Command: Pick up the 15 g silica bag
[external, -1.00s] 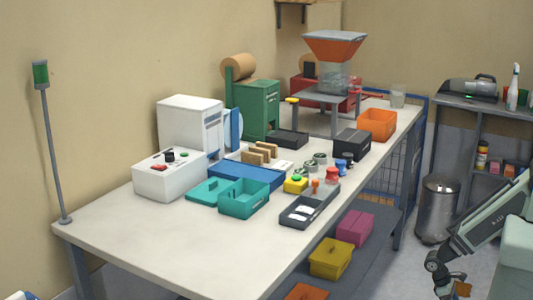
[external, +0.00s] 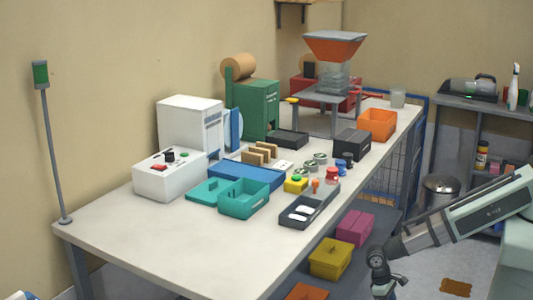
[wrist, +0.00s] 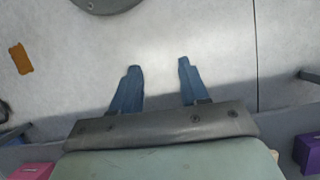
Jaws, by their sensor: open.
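Small white packets (external: 300,211) lie in the dark grey compartment tray (external: 287,223) near the table's right edge in the external view. They look like silica bags, but they are too small to tell which is 15 g. My gripper (wrist: 158,66) shows in the wrist view with its two blue fingers apart and nothing between them, above bare floor. In the external view the end of my arm is at the lower right, off the table's near right side and apart from the tray. The fingertips are not clear there.
The table (external: 130,225) has a clear front left area. A teal open box (external: 243,205), a yellow button box (external: 295,184) and a black box (external: 351,144) stand around the tray. Below are yellow (external: 330,258) and magenta (external: 354,228) bins on a shelf.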

